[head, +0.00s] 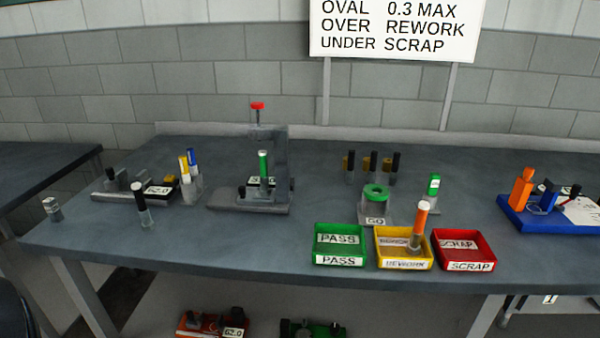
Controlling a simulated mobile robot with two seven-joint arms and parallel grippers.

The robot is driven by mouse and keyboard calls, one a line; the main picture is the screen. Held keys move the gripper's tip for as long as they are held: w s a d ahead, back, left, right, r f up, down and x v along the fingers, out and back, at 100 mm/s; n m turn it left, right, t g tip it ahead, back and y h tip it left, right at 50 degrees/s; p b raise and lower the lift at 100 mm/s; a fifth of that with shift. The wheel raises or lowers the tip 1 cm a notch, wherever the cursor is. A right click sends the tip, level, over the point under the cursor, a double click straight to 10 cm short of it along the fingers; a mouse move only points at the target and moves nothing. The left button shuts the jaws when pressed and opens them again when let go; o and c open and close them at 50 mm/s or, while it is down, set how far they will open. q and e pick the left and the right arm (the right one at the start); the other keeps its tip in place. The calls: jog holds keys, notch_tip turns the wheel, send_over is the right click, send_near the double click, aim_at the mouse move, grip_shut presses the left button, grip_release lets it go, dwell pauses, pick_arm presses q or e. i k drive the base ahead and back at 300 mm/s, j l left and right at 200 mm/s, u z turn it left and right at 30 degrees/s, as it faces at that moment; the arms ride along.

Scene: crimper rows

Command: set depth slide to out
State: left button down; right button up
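A grey bench press (281,160) with a red top knob (257,106) stands at the middle-left of the table. A green upright piece (263,163) stands in it over a white label. A small dark knob (241,192) sits at the left of its base. I cannot tell for sure which part is the depth slide, or whether it is in or out. Neither of my grippers is in view.
The grey table (200,240) is clear at front left. A green PASS tray (339,260), a yellow REWORK tray (404,263) holding an orange-topped piece (421,217), and a red SCRAP tray (469,266) stand along the front.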

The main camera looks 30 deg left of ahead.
aim_at(248, 195)
jog(key=i+j+u, duration=0.1)
jog(key=j+u, duration=0.35)
jog(key=j, duration=1.6)
